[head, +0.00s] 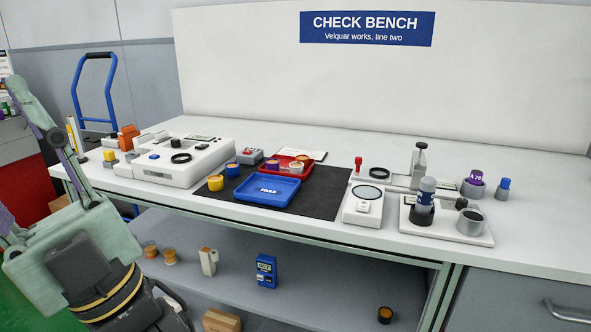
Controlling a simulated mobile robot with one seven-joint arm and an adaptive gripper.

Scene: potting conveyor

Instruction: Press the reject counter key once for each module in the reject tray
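A red tray (308,174), apparently the reject tray, stands on the dark mat behind the blue PASS tray. Three modules show in it: a purple one (272,165) at the left, a white one with an orange top (295,167), and an orange-topped one (303,158) at the back right. The tray's near wall and its contents partly overlap, so more could be hidden. A small grey box with a red top (250,154) stands just left of the tray; it may be the reject counter, but its key and any display are too small to read. My gripper is out of view.
The blue PASS tray (267,190) looks empty. A yellow module (215,183) and a blue module (233,170) stand left of it. A white machine (180,172) stands farther left. The mat's right part (325,192) is clear. Several instruments stand at the right.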

